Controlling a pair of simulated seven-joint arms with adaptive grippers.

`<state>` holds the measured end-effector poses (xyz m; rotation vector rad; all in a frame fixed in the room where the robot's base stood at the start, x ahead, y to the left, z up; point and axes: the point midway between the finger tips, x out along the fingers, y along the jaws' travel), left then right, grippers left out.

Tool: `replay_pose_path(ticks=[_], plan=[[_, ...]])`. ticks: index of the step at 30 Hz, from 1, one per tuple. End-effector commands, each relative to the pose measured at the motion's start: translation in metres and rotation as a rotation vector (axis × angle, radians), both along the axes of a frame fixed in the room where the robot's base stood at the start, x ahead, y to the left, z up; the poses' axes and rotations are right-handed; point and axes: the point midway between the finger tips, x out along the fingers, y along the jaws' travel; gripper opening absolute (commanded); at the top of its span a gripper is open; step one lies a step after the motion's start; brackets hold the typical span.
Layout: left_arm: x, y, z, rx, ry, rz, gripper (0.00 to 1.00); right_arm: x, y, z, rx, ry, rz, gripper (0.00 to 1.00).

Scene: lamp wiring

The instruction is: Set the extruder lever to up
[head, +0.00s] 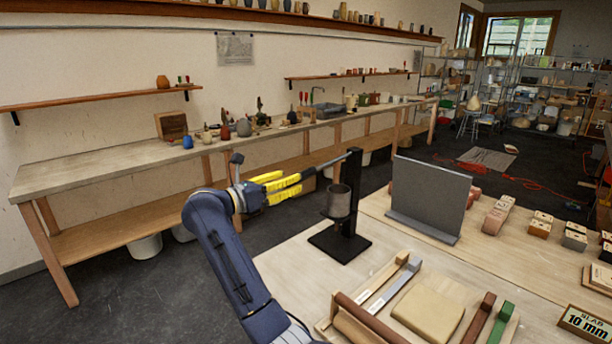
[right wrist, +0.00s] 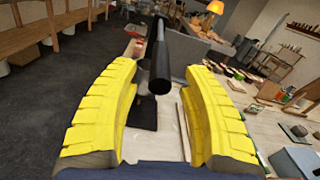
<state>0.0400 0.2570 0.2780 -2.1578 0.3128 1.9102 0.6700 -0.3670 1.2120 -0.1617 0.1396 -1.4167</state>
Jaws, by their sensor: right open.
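The extruder stands on the wooden table: a black upright post (head: 352,185) on a flat black base (head: 340,244), with a dark grey cylinder (head: 338,203) on its front. Its dark lever (head: 336,160) leaves the post top and slopes down toward my right gripper (head: 292,182). The right gripper is open, with yellow fingers around the lever's outer end. In the right wrist view, the round end of the lever (right wrist: 160,86) sits between the spread fingers (right wrist: 163,70), with gaps visible on both sides. My left gripper is not in view.
A grey upright panel (head: 428,198) stands right of the extruder. A wooden tray (head: 338,318) with clay slabs and strips lies in front. Small blocks (head: 540,224) and a "10 mm" sign (head: 584,323) are at the right. A long workbench (head: 110,165) runs along the wall.

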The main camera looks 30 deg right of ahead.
Motion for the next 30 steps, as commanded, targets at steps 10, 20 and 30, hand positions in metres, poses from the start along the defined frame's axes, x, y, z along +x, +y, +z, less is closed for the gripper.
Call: replay_pose_path(ticks=[10,20,30], plan=[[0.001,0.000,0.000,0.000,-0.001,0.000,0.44,0.007,-0.051,0.001,-0.002,0.000,-0.002,0.46],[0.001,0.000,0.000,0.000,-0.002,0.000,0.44,0.010,-0.067,0.001,-0.001,0.000,0.001,0.46],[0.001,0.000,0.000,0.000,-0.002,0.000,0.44,0.010,-0.068,0.000,0.000,0.000,0.001,0.45]])
